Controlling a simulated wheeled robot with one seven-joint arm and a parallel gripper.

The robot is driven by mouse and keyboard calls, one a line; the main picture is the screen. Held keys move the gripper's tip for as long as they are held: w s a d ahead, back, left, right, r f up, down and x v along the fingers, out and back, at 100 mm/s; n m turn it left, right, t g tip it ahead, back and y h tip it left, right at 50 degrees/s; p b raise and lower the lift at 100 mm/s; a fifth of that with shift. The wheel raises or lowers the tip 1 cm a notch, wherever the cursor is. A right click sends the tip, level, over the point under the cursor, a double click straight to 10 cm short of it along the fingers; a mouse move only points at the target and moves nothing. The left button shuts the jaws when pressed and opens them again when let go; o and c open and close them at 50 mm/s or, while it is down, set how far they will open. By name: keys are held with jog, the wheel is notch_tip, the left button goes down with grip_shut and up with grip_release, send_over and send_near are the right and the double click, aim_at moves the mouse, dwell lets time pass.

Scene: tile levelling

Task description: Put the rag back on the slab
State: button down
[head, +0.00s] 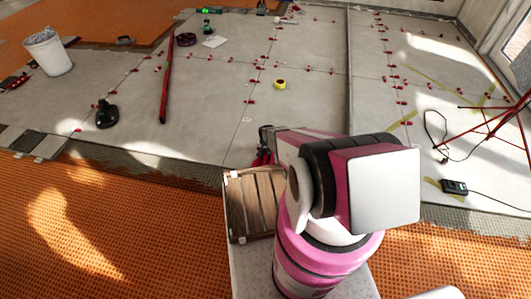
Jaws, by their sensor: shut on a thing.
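The grey tiled slab (310,100) spreads across the middle and back of the head view. My gripper (264,146) is beyond my pink arm, low near the slab's front edge and beside the wooden crate. The arm hides most of it, and its fingertips are not clear. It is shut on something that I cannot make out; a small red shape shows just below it. I cannot pick out the rag with certainty. A flat white piece (215,41) lies on the slab at the back left, but I cannot tell whether it is cloth.
A slatted wooden crate (255,197) sits in front of the slab. Several red levelling clips stand along the joints. A yellow tape roll (280,84), a red level (166,85), a dark suction tool (106,114), a white bucket (48,52) and a red tripod (490,122) stand around.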

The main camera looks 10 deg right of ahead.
jog(key=shift+f, duration=0.15)
jog(key=c, duration=0.8)
grip_release()
notch_tip(320, 180, up, 12)
jog(key=s+r+n, duration=0.1)
jog(key=s+r, duration=0.6)
jog(key=r, duration=0.5)
jog(key=s+r+n, duration=0.2)
jog(key=s+r, duration=0.5)
jog(key=r, duration=0.6)
jog(key=s+r+n, duration=0.1)
jog(key=s+r, duration=0.7)
jog(key=r, duration=0.5)
jog(key=shift+s+n, duration=0.1)
jog(key=shift+n, duration=0.2)
